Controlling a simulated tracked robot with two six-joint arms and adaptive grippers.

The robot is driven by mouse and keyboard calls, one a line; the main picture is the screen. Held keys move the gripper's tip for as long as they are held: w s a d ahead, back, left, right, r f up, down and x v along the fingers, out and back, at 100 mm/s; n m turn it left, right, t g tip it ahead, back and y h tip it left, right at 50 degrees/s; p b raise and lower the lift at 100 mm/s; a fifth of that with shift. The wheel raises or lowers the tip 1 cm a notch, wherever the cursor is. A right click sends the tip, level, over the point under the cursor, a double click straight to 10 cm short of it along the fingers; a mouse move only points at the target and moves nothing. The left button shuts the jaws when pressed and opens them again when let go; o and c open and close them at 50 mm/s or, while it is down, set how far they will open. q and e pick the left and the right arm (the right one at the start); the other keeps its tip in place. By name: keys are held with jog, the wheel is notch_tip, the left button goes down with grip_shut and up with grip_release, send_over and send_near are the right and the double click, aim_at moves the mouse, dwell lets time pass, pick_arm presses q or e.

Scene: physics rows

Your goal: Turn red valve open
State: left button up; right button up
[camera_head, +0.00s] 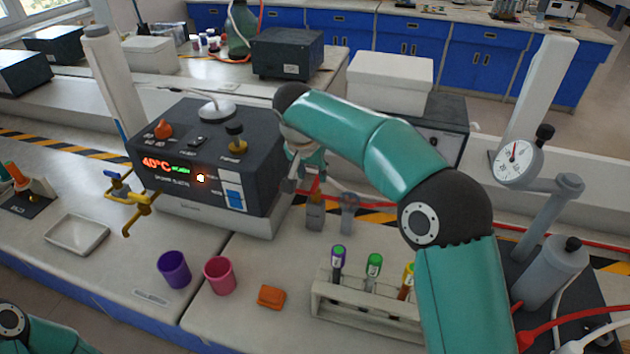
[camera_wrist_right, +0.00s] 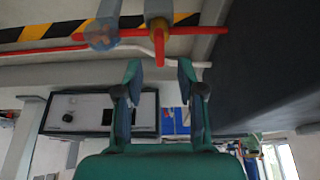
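The red valve shows in the right wrist view as a red lever (camera_wrist_right: 158,46) on a brass-coloured body, along a red pipe. It lies just beyond and between my right fingertips, with no clear contact. My right gripper (camera_wrist_right: 159,72) is open and empty, one finger to each side of the lever. In the head view, my right gripper (camera_head: 305,178) points down beside the grey instrument box, and my arm partly hides the valve area. Red piping (camera_head: 312,190) shows just by the fingers. My left gripper is out of the head view; only part of my left arm shows at the lower left.
The instrument box (camera_head: 207,160) with a 40°C display stands close left of the right gripper. A yellow tap (camera_head: 140,205) is farther left. A purple cup (camera_head: 174,269), a pink cup (camera_head: 219,275) and a tube rack (camera_head: 365,313) stand in front.

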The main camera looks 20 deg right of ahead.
aim_at(315, 183)
jog(key=x, duration=0.5)
grip_shut()
jog(key=shift+d, duration=0.15)
